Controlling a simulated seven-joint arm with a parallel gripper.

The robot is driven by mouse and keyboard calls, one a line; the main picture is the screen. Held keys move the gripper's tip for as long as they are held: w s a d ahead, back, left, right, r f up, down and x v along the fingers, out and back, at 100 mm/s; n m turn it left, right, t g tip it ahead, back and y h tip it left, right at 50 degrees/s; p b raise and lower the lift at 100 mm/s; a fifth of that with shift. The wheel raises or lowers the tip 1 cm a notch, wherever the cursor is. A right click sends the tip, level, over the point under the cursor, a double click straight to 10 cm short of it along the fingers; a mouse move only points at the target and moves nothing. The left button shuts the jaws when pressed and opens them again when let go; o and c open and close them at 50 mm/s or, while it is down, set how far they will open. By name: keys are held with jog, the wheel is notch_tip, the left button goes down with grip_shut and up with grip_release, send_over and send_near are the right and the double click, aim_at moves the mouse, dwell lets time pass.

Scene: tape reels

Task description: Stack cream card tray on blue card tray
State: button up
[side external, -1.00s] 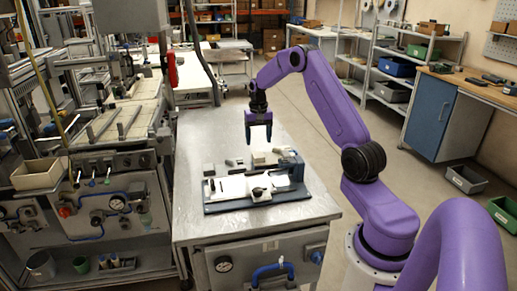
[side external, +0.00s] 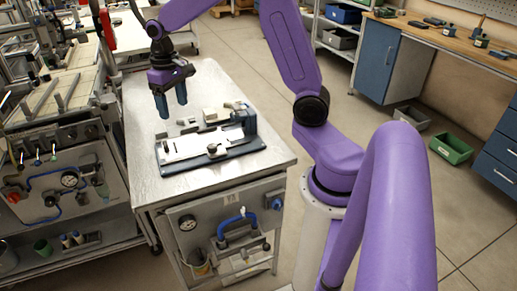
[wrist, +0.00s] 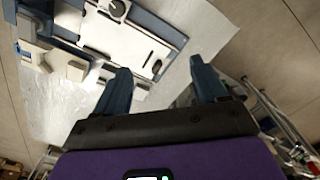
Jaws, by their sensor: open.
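My gripper (side external: 171,105) is open and empty above the metal table, just beyond the far left corner of a low fixture. In the wrist view its two blue fingers (wrist: 163,82) stand apart with bare table between them. I cannot clearly pick out a cream card tray or a blue card tray. A small cream block (side external: 211,115) sits behind the fixture, right of my gripper; a pale block also shows in the wrist view (wrist: 76,70). A dark blue upright block (side external: 247,121) stands at the fixture's right end.
The fixture has a dark blue base (side external: 225,155) and a white plate (side external: 185,147) with a black knob (side external: 213,149). Small grey parts (side external: 187,123) lie behind it. The metal table (side external: 145,115) is clear to the left. A green bin (side external: 451,148) stands on the floor.

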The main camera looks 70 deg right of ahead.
jog(key=s+a+r+n, duration=0.1)
jog(key=s+a+n, duration=0.45)
jog(key=s, duration=0.45)
jog(key=s+a+n, duration=0.4)
jog(key=s+a, duration=0.3)
jog(key=s, duration=0.4)
jog(key=s+d+f+n, duration=0.1)
jog(key=s+n, duration=0.3)
jog(key=s, duration=0.4)
jog(key=shift+s+d+f, duration=0.15)
jog(key=shift+s+d, duration=0.05)
jog(key=shift+d, duration=0.15)
